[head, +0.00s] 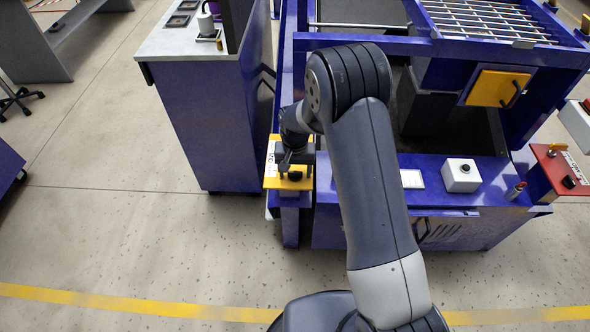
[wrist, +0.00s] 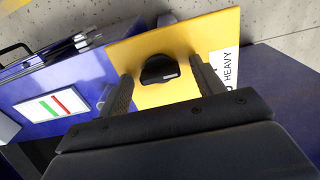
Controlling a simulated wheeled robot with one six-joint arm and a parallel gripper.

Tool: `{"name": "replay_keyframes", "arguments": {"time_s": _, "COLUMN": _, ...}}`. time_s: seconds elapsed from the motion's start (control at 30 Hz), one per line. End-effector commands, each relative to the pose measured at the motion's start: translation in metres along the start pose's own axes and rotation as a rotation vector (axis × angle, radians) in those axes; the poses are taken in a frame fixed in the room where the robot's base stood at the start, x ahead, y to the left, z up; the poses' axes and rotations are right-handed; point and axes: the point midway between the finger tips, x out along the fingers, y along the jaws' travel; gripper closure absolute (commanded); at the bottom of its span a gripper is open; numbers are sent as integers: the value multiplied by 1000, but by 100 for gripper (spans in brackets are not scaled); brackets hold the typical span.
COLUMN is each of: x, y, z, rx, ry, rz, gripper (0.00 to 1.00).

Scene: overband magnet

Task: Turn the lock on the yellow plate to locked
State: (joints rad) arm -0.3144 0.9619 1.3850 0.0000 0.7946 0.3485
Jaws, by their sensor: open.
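The yellow plate (head: 271,183) sits at the left front corner of the blue machine and also fills the middle of the wrist view (wrist: 205,33). Its lock is a black rounded knob (wrist: 159,68) with a small pale mark on one side. My gripper (head: 291,163) is over the plate, pointing down. In the wrist view my gripper (wrist: 161,73) is open, with one finger on each side of the knob and visible gaps between. A white label (wrist: 228,72) reading "HEAVY" is partly hidden by the right finger. Whether the knob stands at locked cannot be read.
A blue cabinet (head: 215,125) stands left of the plate. The machine front carries a white button box (head: 461,175) and a small placard (head: 412,179). A red plate (head: 545,165) with knobs is at the right. The floor in front is clear, with a yellow line (head: 130,303).

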Motion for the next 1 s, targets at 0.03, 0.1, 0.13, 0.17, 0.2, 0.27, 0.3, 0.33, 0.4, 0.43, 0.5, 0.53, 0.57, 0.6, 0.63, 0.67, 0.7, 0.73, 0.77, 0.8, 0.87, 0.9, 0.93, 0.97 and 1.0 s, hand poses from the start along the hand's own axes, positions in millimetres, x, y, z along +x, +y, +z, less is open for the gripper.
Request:
{"name": "replay_keyframes", "arguments": {"time_s": 0.03, "x": 0, "y": 0, "z": 0, "rx": 0, "ry": 0, "rz": 0, "gripper": 36}}
{"name": "replay_keyframes", "arguments": {"time_s": 0.1, "x": 0, "y": 0, "z": 0, "rx": 0, "ry": 0, "rz": 0, "gripper": 36}}
{"name": "replay_keyframes", "arguments": {"time_s": 0.13, "x": 0, "y": 0, "z": 0, "rx": 0, "ry": 0, "rz": 0, "gripper": 38}}
{"name": "replay_keyframes", "arguments": {"time_s": 0.17, "x": 0, "y": 0, "z": 0, "rx": 0, "ry": 0, "rz": 0, "gripper": 40}}
{"name": "replay_keyframes", "arguments": {"time_s": 0.2, "x": 0, "y": 0, "z": 0, "rx": 0, "ry": 0, "rz": 0, "gripper": 44}}
{"name": "replay_keyframes", "arguments": {"time_s": 0.27, "x": 0, "y": 0, "z": 0, "rx": 0, "ry": 0, "rz": 0, "gripper": 49}}
{"name": "replay_keyframes", "arguments": {"time_s": 0.3, "x": 0, "y": 0, "z": 0, "rx": 0, "ry": 0, "rz": 0, "gripper": 52}}
{"name": "replay_keyframes", "arguments": {"time_s": 0.33, "x": 0, "y": 0, "z": 0, "rx": 0, "ry": 0, "rz": 0, "gripper": 54}}
{"name": "replay_keyframes", "arguments": {"time_s": 0.4, "x": 0, "y": 0, "z": 0, "rx": 0, "ry": 0, "rz": 0, "gripper": 60}}
{"name": "replay_keyframes", "arguments": {"time_s": 0.43, "x": 0, "y": 0, "z": 0, "rx": 0, "ry": 0, "rz": 0, "gripper": 63}}
{"name": "replay_keyframes", "arguments": {"time_s": 0.5, "x": 0, "y": 0, "z": 0, "rx": 0, "ry": 0, "rz": 0, "gripper": 68}}
{"name": "replay_keyframes", "arguments": {"time_s": 0.53, "x": 0, "y": 0, "z": 0, "rx": 0, "ry": 0, "rz": 0, "gripper": 71}}
{"name": "replay_keyframes", "arguments": {"time_s": 0.57, "x": 0, "y": 0, "z": 0, "rx": 0, "ry": 0, "rz": 0, "gripper": 73}}
{"name": "replay_keyframes", "arguments": {"time_s": 0.6, "x": 0, "y": 0, "z": 0, "rx": 0, "ry": 0, "rz": 0, "gripper": 76}}
{"name": "replay_keyframes", "arguments": {"time_s": 0.63, "x": 0, "y": 0, "z": 0, "rx": 0, "ry": 0, "rz": 0, "gripper": 79}}
{"name": "replay_keyframes", "arguments": {"time_s": 0.67, "x": 0, "y": 0, "z": 0, "rx": 0, "ry": 0, "rz": 0, "gripper": 81}}
{"name": "replay_keyframes", "arguments": {"time_s": 0.7, "x": 0, "y": 0, "z": 0, "rx": 0, "ry": 0, "rz": 0, "gripper": 81}}
{"name": "replay_keyframes", "arguments": {"time_s": 0.73, "x": 0, "y": 0, "z": 0, "rx": -1, "ry": 0, "rz": 0, "gripper": 81}}
{"name": "replay_keyframes", "arguments": {"time_s": 0.77, "x": 0, "y": 0, "z": 0, "rx": -2, "ry": 0, "rz": 0, "gripper": 81}}
{"name": "replay_keyframes", "arguments": {"time_s": 0.8, "x": 0, "y": 0, "z": 0, "rx": -5, "ry": 0, "rz": 0, "gripper": 81}}
{"name": "replay_keyframes", "arguments": {"time_s": 0.87, "x": 0, "y": 0, "z": 0, "rx": -14, "ry": 0, "rz": 0, "gripper": 81}}
{"name": "replay_keyframes", "arguments": {"time_s": 0.9, "x": 0, "y": 0, "z": 0, "rx": -22, "ry": 0, "rz": 0, "gripper": 81}}
{"name": "replay_keyframes", "arguments": {"time_s": 0.93, "x": 0, "y": 0, "z": 0, "rx": -29, "ry": 0, "rz": 0, "gripper": 81}}
{"name": "replay_keyframes", "arguments": {"time_s": 0.97, "x": 0, "y": 0, "z": 0, "rx": -39, "ry": 0, "rz": 0, "gripper": 81}}
{"name": "replay_keyframes", "arguments": {"time_s": 1.0, "x": 0, "y": 0, "z": 0, "rx": -55, "ry": 0, "rz": 0, "gripper": 81}}
